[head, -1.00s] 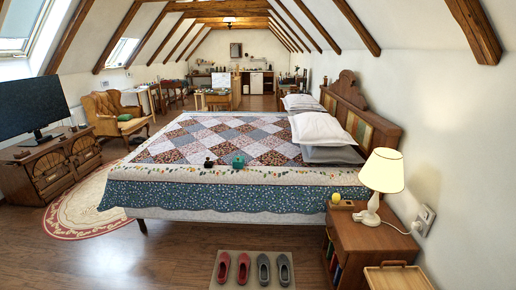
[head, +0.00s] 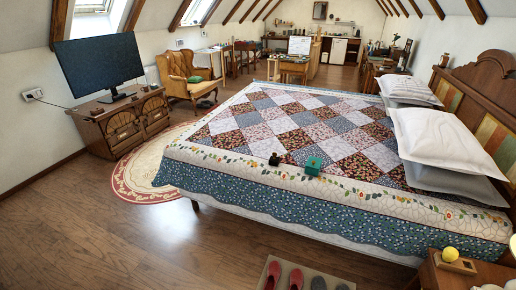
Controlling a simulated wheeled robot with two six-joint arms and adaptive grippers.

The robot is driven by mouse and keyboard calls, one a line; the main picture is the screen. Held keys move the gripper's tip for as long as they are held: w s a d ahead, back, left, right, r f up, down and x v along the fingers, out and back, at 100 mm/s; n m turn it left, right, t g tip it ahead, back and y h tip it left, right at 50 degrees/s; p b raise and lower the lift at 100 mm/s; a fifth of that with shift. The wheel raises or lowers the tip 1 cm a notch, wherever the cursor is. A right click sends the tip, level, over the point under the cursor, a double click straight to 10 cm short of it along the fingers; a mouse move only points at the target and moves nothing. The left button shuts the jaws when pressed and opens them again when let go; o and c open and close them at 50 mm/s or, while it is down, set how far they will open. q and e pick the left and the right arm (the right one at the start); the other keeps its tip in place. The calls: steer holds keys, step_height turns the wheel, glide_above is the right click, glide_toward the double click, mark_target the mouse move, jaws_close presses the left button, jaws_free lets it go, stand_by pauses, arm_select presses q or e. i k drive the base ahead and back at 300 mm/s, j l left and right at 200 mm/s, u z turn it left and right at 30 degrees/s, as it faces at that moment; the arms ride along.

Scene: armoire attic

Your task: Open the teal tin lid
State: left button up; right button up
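A small teal box-like object (head: 314,165), which looks like the teal tin, sits on the near part of the quilt on the bed (head: 330,215). It is too small to tell its lid from its body or whether it is open. A small dark object (head: 275,159) stands just to its left on the quilt. Neither of my grippers shows in the head view.
A wooden nightstand (head: 450,275) with a yellow ball (head: 450,254) is at the bottom right. Shoes on a mat (head: 262,275) lie on the floor at the bottom. A TV cabinet (head: 125,122) and an armchair (head: 190,78) stand left. Wood floor (head: 130,225) is clear at front left.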

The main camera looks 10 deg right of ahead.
mark_target(313, 162)
steer(key=i+j+u, duration=0.2)
steer(key=i+u, duration=0.55)
steer(key=i, duration=0.25)
steer(key=i+u, duration=0.4)
steer(key=i, duration=0.15)
steer(key=i+z, duration=0.15)
steer(key=z, duration=0.35)
steer(key=i+z, duration=0.1)
steer(key=z, duration=0.4)
steer(key=i+j+z, duration=0.1)
steer(key=z, duration=0.4)
